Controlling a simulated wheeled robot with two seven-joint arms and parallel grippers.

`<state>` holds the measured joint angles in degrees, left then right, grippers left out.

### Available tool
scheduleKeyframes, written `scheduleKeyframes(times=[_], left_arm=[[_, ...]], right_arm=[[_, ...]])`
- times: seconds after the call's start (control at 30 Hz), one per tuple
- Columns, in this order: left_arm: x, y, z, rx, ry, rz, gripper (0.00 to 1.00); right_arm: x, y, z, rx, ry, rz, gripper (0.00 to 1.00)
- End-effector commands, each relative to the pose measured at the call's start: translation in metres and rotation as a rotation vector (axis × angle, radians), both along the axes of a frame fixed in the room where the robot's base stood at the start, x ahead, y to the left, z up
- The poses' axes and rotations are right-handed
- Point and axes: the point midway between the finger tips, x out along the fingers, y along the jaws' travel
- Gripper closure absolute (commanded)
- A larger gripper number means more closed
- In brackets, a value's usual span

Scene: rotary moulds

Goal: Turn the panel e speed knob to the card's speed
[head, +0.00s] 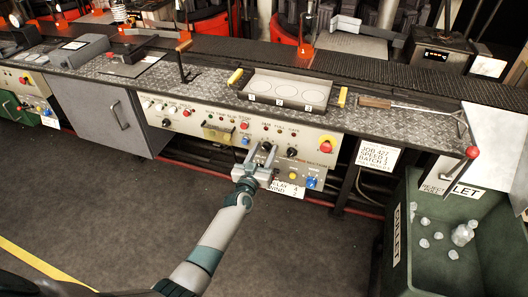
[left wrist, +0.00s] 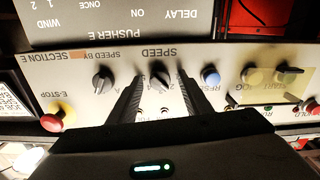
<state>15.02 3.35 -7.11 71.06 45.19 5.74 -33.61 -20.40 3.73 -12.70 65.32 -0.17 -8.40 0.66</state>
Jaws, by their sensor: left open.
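The panel e speed knob (left wrist: 160,74) is black, under the upside-down word SPEED in the left wrist view. In the head view the knob (head: 266,147) shows between my fingertips. My left gripper (head: 263,151) is open in front of the panel. In the left wrist view its fingers (left wrist: 158,78) stand on either side of the knob, with a gap visible on both sides. I cannot tell the knob's exact setting; part of its scale is hidden. The white card (head: 376,157) hangs right of the panel and reads JOB 427, SPEED 1, BATCH 2.
A second black knob (left wrist: 103,80), marked SPEED BY, and a blue reset button (left wrist: 210,77) flank the speed knob. A red emergency stop (head: 327,146) is at the panel's right. A green cullet bin (head: 400,262) stands at lower right. The floor in front is clear.

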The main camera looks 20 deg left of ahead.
Motion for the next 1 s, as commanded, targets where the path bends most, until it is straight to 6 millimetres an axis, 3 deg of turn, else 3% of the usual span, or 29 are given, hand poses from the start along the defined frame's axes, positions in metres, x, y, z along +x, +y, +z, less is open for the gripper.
scheduleKeyframes(times=[0.03, 0.17, 0.2, 0.63, 1.0], left_arm=[[0.000, 0.000, 0.000, 0.000, 0.000, 0.000, 0.62], [0.000, 0.000, 0.000, 0.000, 0.000, 0.000, 0.94], [0.000, 0.000, 0.000, 0.000, 0.000, 0.000, 0.97], [0.000, 0.000, -0.001, -0.057, 0.002, 0.000, 0.96], [-0.001, 0.000, -0.001, -0.294, 0.010, 0.000, 0.96]], right_arm=[[0.002, 0.000, 0.000, 0.000, -0.002, 0.000, 0.69], [0.004, 0.000, 0.001, 0.000, -0.004, 0.000, 0.69], [0.004, 0.000, 0.001, 0.000, -0.005, 0.000, 0.69], [0.002, 0.000, -0.002, -0.001, 0.004, 0.000, 0.69], [-0.005, -0.001, -0.008, -0.007, 0.038, -0.004, 0.69]])
